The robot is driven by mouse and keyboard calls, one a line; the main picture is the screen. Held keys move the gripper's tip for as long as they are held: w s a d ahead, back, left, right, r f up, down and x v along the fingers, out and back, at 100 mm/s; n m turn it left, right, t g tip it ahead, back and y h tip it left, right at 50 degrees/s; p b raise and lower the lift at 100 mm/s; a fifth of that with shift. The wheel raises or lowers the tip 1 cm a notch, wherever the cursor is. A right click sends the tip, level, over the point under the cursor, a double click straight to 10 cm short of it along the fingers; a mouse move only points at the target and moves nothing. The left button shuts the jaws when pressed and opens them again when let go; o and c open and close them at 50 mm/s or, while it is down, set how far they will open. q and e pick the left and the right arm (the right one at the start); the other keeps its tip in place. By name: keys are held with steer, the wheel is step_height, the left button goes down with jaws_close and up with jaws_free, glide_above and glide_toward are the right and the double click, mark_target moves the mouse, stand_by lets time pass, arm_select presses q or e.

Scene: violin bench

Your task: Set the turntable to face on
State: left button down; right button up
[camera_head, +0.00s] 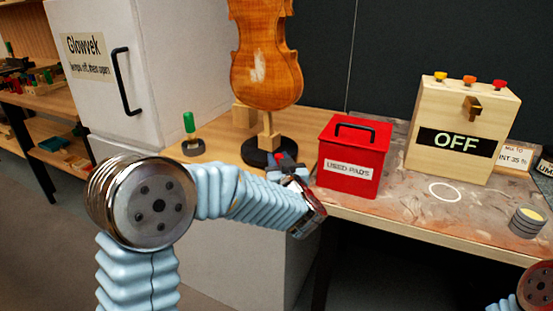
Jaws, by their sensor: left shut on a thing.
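The turntable (258,157) is a round black base on the bench, left of the red box. A violin (266,62) stands upright above it on a wooden post (269,138). Its broad orange-brown side is turned to me, with a pale patch and no strings or sound holes visible. My left gripper (287,163) is at the turntable's right edge, shut on a part of it. The gripped part is mostly hidden by the gripper. My right gripper is out of view; only part of my right arm shows at bottom right.
A red "USED PADS" box (353,160) stands close right of my left gripper. Farther right are a wooden box reading OFF (460,133) and a grey round container (526,222). A green-handled tool (190,130) stands left of the turntable, near a white cabinet (110,70).

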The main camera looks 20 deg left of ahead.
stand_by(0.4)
arm_select(q)
steer(key=c, duration=1)
jaws_free()
steer(key=shift+a, duration=0.1)
steer(key=b+v, duration=0.1)
steer(key=v, duration=1.2)
steer(key=shift+s+d+b, duration=0.3)
steer(key=shift+b, duration=0.05)
